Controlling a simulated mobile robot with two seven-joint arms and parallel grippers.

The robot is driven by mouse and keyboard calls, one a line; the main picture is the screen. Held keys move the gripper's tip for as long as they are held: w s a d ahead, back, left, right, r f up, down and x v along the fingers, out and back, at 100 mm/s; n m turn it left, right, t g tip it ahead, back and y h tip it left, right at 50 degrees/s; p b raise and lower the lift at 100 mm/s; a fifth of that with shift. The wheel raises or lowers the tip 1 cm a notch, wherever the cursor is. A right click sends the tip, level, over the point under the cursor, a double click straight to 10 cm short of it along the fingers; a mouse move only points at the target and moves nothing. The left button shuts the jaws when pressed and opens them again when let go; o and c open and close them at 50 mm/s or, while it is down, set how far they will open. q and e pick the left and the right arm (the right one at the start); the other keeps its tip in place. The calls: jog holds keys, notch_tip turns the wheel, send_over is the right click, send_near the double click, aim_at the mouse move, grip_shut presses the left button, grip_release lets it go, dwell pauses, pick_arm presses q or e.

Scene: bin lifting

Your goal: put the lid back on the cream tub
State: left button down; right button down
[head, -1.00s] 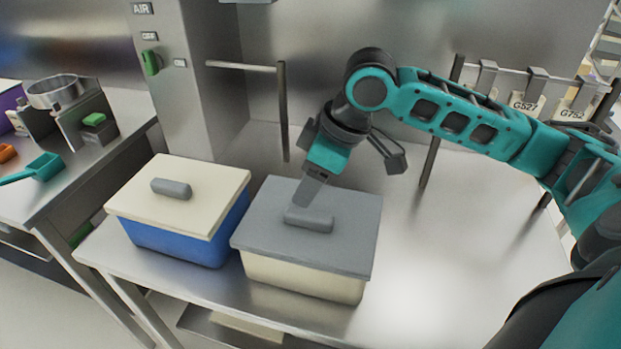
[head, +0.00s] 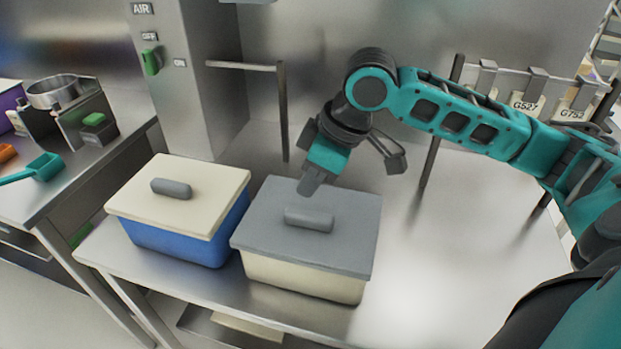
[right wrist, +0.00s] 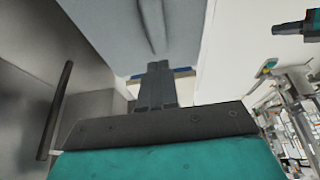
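The cream tub (head: 302,278) stands on the steel table with the grey lid (head: 262,222) lying over its top. The lid looks level and covers the opening, with its edge overhanging the tub wall. The lid's grey handle (head: 308,219) is free. My right gripper (head: 309,187) is just above and behind the handle, apart from it. In the right wrist view its fingers (right wrist: 156,84) are together with nothing between them, and the grey lid (right wrist: 120,30) lies beyond. A dark and teal part at that view's top right may be my left gripper (right wrist: 293,27); its fingers are unclear.
A blue tub (head: 175,243) with a cream lid (head: 205,205) stands close left of the cream tub. A metal post with a bar (head: 283,110) rises behind. Tags hang from a rack (head: 535,75) at back right. The table's right part (head: 450,270) is clear.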

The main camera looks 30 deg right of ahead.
aim_at(303, 213)
jog(key=shift+f, duration=0.15)
jog(key=shift+f+b, duration=0.9)
jog(key=shift+f, duration=1.25)
jog(key=shift+r, duration=0.1)
jog(key=shift+r+p, duration=1)
jog(key=shift+r, duration=2.55)
